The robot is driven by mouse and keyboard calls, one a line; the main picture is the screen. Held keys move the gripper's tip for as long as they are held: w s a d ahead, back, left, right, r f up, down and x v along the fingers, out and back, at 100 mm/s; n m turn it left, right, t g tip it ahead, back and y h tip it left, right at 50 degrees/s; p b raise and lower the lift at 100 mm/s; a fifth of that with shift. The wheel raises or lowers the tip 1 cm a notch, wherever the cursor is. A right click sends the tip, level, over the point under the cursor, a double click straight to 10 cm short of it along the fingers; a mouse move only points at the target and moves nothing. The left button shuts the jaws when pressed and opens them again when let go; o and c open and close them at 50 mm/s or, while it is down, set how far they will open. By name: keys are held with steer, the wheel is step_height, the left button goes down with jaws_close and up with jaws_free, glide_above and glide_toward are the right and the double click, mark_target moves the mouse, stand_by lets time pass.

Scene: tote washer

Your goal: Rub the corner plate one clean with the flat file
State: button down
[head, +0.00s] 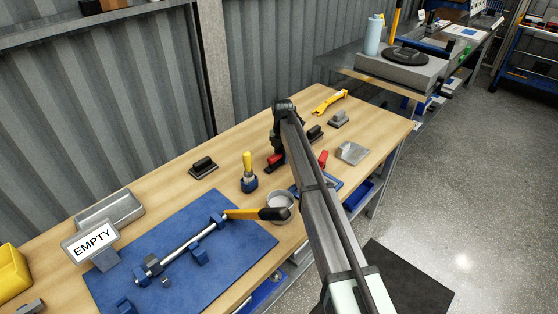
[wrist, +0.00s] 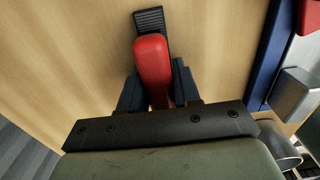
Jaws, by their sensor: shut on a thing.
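My gripper (head: 277,152) is over the far middle part of the wooden bench. In the wrist view its two dark blue fingers (wrist: 157,86) are shut on a red handle with a short dark ribbed end beyond it, which looks like the flat file (wrist: 152,62). In the head view the file's red and dark parts (head: 275,160) show low at the gripper, close to the bench top; I cannot tell whether it touches. A flat grey metal plate (head: 354,154), possibly corner plate one, lies to the right of my arm, apart from the gripper.
Dark-handled blocks (head: 203,168) (head: 339,118), a yellow-handled tool (head: 249,172) and a round tin (head: 281,205) stand on the bench. A blue mat (head: 255,250) holds a rod in clamps. A red item (head: 323,158) is beside my arm. An EMPTY sign (head: 93,241) stands left.

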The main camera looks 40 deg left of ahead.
steer(key=shift+r, duration=2.7)
steer(key=c, duration=1.3)
jaws_free()
jaws_close()
